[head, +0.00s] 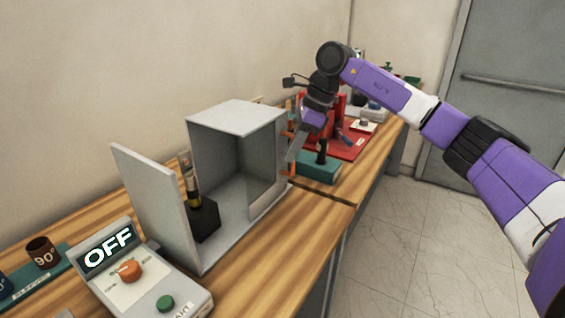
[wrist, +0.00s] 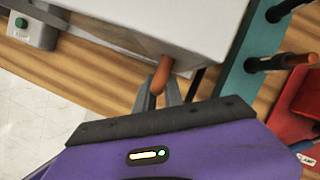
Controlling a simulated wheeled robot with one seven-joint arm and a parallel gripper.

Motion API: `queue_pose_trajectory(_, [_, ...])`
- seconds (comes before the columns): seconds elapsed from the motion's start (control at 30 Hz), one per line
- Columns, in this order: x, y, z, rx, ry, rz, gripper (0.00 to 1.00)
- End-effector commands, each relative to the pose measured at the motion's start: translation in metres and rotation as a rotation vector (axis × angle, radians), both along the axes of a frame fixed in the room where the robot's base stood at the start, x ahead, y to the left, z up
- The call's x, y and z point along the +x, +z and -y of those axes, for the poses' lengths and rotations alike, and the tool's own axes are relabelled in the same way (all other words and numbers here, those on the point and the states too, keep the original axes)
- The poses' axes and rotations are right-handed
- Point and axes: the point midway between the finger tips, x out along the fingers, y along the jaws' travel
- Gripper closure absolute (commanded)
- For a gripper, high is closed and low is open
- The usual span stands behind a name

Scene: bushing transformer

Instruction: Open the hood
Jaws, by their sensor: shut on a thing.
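The hood (head: 236,112) is a grey box-shaped cover on the wooden bench, with its left side open. A flat grey upright panel (head: 155,210) stands apart to its left, with a gap between them. A black block with a dark, gold-banded post (head: 193,190) stands in that gap. My gripper (head: 292,152) is at the hood's right side. In the wrist view my gripper (wrist: 161,92) is shut on an orange handle (wrist: 162,73) at the edge of the pale hood (wrist: 165,30). The handle's far end and its joint to the hood are partly hidden.
A control box (head: 135,270) with an "OFF" display is at the front left. A teal rack (head: 318,170) with pegs stands close right of the hood, with a red tray (head: 350,148) behind. Bench top (head: 285,240) in front of the hood is clear.

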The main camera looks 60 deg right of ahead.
Motion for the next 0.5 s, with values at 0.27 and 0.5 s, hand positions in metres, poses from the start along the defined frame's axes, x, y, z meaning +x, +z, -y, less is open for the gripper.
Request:
queue_pose_trajectory(0.27, [0.0004, 0.0008, 0.0099, 0.000, 0.000, 0.001, 1.00])
queue_pose_trajectory(0.5, [0.0005, 0.0010, 0.0099, 0.000, 0.000, 0.001, 1.00])
